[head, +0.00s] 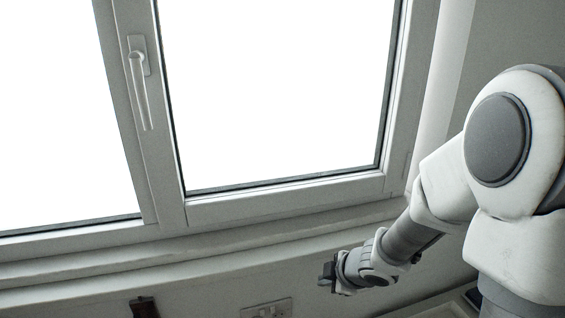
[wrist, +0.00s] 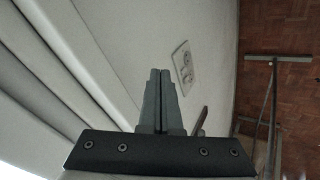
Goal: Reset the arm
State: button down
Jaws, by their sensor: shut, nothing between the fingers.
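My gripper (head: 328,278) is at the lower middle of the head view, at the end of my arm, which reaches in from the right below the window. In the wrist view my gripper (wrist: 160,75) has its two fingers side by side and shut, with nothing between them. It points along the pale wall below the sill.
A window (head: 285,192) with a white handle (head: 140,85) fills the upper left. Its sill (head: 200,245) runs above my gripper. A wall socket (head: 266,309) shows below, also in the wrist view (wrist: 183,67). A dark object (head: 144,307) is at the bottom edge. The brick-coloured floor (wrist: 280,30) lies right.

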jog(key=s+d+r+m+t+h+b, duration=0.1)
jog(key=s+d+r+m+h, duration=0.15)
jog(key=d+r+m, duration=0.2)
jog(key=s+d+r+m+h+b, duration=0.2)
jog(key=d+r+m+h, duration=0.15)
jog(key=r, duration=0.25)
jog(key=s+a+r+m+g+y+b, duration=0.1)
jog(key=s+m, duration=0.3)
jog(key=s, duration=0.4)
jog(key=s+a+r+m+g+y+b, duration=0.1)
jog(key=s+a+m, duration=0.2)
jog(key=s, duration=0.5)
jog(key=shift+s+m+y+b, duration=0.3)
jog(key=shift+s+m+b, duration=0.1)
jog(key=shift+m, duration=0.5)
jog(key=shift+a+r, duration=0.1)
jog(key=shift+a, duration=0.05)
